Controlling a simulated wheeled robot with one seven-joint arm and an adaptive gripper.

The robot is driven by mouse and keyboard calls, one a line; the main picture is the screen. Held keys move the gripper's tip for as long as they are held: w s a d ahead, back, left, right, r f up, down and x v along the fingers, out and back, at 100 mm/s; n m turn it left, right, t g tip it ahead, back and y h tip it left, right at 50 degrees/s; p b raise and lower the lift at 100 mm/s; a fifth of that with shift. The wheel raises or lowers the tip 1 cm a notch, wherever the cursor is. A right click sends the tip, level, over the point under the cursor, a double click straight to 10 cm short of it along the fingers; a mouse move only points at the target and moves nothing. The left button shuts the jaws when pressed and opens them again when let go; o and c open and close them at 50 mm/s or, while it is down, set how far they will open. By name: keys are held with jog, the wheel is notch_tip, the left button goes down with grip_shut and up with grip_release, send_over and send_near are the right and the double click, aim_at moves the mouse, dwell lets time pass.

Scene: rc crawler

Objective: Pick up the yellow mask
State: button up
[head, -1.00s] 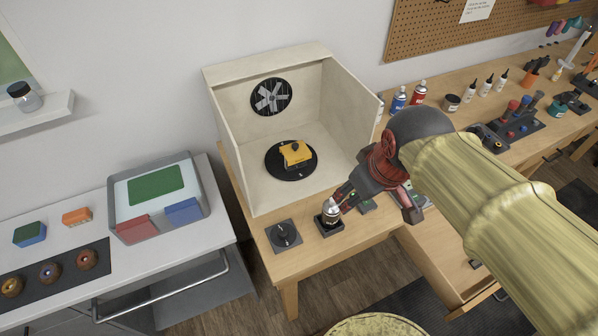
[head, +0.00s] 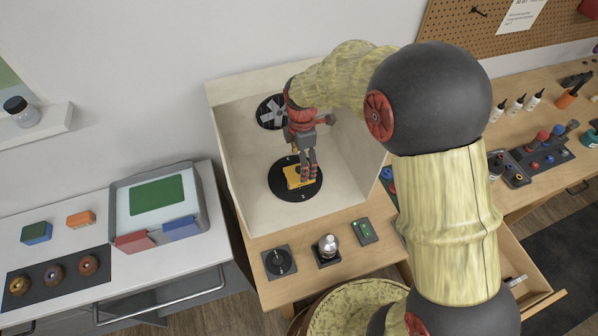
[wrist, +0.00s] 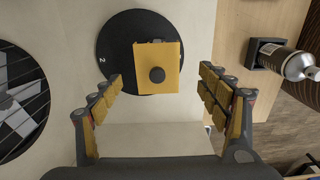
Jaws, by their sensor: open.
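The yellow mask (head: 293,178) is a flat-looking yellow piece on the black round turntable (head: 283,192) inside the open booth. In the wrist view the mask (wrist: 171,61) is nearly square with a round black knob (wrist: 157,75) on it, and a dark part shows at its far edge. My gripper (head: 309,172) is above the turntable, pointing down, and partly hides the mask in the head view. In the wrist view my gripper (wrist: 161,77) is open, with one finger on each side of the mask and clear gaps between. I see no contact.
The booth's side wall (head: 237,178) and back fan (head: 272,111) are close to my arm. A silver-topped can (head: 328,246), a dial (head: 280,261) and a green switch (head: 363,232) stand on the bench in front. A tray (head: 199,205) is at left.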

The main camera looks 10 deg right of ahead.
aim_at(299, 173)
jog(key=f, duration=0.6)
jog(key=shift+w+a, duration=0.1)
jog(key=shift+w, duration=0.15)
jog(key=shift+c, duration=1.2)
jog(key=c, duration=0.8)
jog(key=shift+r, duration=0.1)
jog(key=shift+c, duration=0.2)
